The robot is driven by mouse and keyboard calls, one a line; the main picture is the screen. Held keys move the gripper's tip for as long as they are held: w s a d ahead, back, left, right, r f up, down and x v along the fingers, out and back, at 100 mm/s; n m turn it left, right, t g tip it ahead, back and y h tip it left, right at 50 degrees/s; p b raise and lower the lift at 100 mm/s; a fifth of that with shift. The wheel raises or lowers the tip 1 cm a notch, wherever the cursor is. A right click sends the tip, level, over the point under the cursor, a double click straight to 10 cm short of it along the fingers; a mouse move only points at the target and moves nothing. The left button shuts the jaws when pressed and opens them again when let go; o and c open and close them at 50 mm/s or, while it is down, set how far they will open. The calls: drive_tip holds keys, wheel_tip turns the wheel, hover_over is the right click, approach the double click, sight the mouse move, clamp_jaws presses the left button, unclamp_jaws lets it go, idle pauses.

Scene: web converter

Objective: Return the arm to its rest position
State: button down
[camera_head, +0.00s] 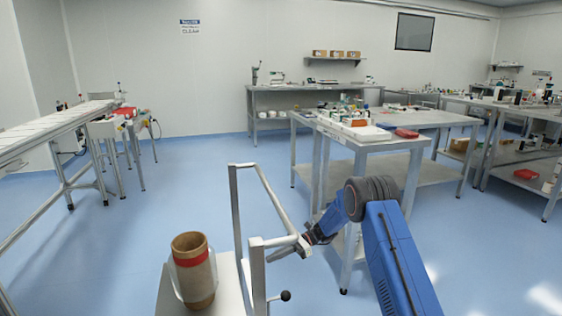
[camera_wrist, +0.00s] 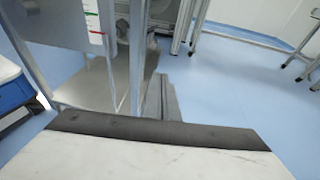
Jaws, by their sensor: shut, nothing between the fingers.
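My arm (camera_head: 392,260) is blue with a dark elbow joint, and it is bent at the right of centre in the head view. Its forearm reaches left and down to my gripper (camera_head: 284,253), which is shut and empty. The gripper is close beside the metal handle frame (camera_head: 236,215) of a small cart. I cannot tell whether they touch. In the wrist view a pale block with a dark edge fills the bottom, and a narrow grey part stands up from its middle.
A brown roll with a red band (camera_head: 194,270) stands on the cart top (camera_head: 232,288). A steel workbench (camera_head: 372,143) with trays stands behind the arm. A conveyor (camera_head: 50,133) is at the left, and a back bench (camera_head: 300,90) stands by the wall. Blue floor between them is clear.

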drive_tip(key=s+d+r+n+t+h, duration=0.1)
drive_tip(key=s+d+r+n+h, duration=0.1)
drive_tip(key=s+d+r, duration=0.5)
drive_tip(key=s+d+r+n+t+h, duration=0.1)
drive_tip(key=s+d+r+n+h, duration=0.2)
drive_tip(key=s+r, duration=0.6)
drive_tip(key=s+d+r+n+t+h, duration=0.1)
drive_tip(key=s+d+r+n+h, duration=0.1)
drive_tip(key=s+d+r, duration=0.6)
drive_tip(key=s+d+r+n+t+h, duration=0.1)
drive_tip(key=s+d, duration=0.3)
drive_tip(key=s, duration=0.5)
drive_tip(key=s+d+r+n+t+h, duration=0.1)
drive_tip(key=s+d+n+t+h, duration=0.2)
drive_tip(key=s, duration=0.6)
drive_tip(key=s+d+r+n+t+h, duration=0.1)
drive_tip(key=s+d+n+t+h, duration=0.1)
drive_tip(key=s+d, duration=0.5)
drive_tip(key=s+t, duration=0.1)
drive_tip(key=s, duration=0.2)
drive_tip(key=shift+r+t+h, duration=0.3)
drive_tip(key=shift+r+h, duration=0.05)
drive_tip(key=shift+h, duration=0.05)
drive_tip(key=shift+w, duration=0.1)
